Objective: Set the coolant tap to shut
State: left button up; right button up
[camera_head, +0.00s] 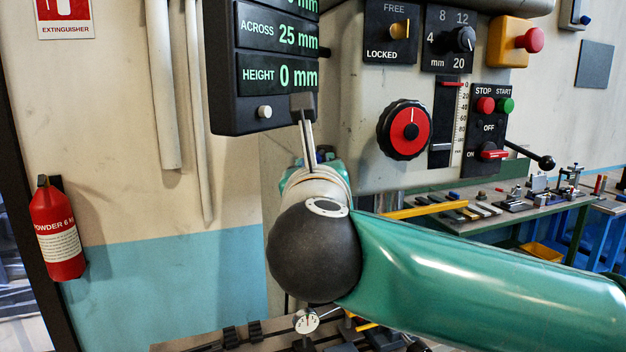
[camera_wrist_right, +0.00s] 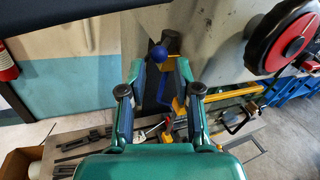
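In the right wrist view a blue ball knob (camera_wrist_right: 160,53) shows ahead, between and just beyond the fingertips of my right gripper (camera_wrist_right: 160,72). It looks like the handle end of the coolant tap, but I see no label and cannot tell its setting. The gripper's two fingers are spread apart, with a gap between them. I cannot tell whether either finger touches the knob. In the head view my right arm comes in from the right, and its wrist hides the tap and most of the gripper. My left gripper is not in view.
The machine panel holds a black and red dial (camera_head: 404,130), a STOP/START switch box (camera_head: 489,125) and an orange box with a red button (camera_head: 512,42). A dark readout (camera_head: 268,68) hangs near the wrist. A bench (camera_head: 480,215) with tools stands behind.

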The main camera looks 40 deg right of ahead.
jog(key=v, duration=0.6)
jog(key=shift+a, duration=0.25)
jog(key=shift+f, duration=0.1)
